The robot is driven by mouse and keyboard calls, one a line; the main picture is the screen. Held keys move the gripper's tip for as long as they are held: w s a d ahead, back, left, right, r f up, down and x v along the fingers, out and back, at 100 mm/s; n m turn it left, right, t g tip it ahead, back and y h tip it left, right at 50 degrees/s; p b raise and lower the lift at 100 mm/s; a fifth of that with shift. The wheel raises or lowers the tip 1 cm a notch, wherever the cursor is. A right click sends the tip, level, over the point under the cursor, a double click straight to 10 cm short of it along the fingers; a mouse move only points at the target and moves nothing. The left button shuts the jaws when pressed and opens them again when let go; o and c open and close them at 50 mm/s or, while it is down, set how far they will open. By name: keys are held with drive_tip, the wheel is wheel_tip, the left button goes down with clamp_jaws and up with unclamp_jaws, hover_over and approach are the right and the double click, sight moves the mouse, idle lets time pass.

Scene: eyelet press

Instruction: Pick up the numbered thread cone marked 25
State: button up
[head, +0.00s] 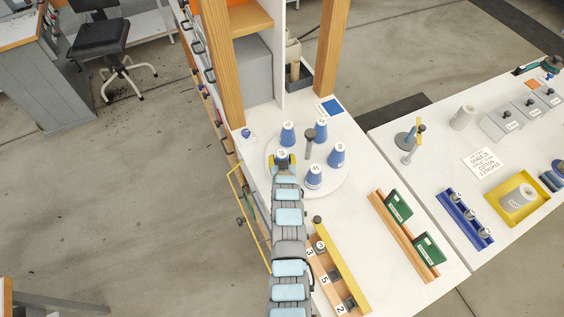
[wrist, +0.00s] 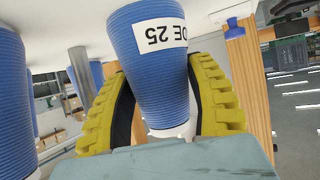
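The blue thread cone marked 25 (wrist: 150,75) fills the middle of the wrist view, its label upside down there. Its narrow white end points toward my palm. The yellow fingers of my gripper (wrist: 160,85) lie on both sides of it, their tips close against its sides. Whether they press on it cannot be told. In the head view my gripper (head: 285,164) is over this cone (head: 281,154) at the near left of the round white turntable (head: 331,182). The cone is partly hidden there, and whether its base touches the turntable is unclear.
Other blue cones stand on the turntable: one behind (head: 288,134), one right (head: 337,155), one in front (head: 314,177). A grey post (head: 310,142) rises at the middle. Wooden uprights (head: 330,45) stand behind. A wooden number rack (head: 325,275) lies in front, beside my arm.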

drive_tip(key=c, duration=0.6)
drive_tip(key=shift+r, duration=0.1)
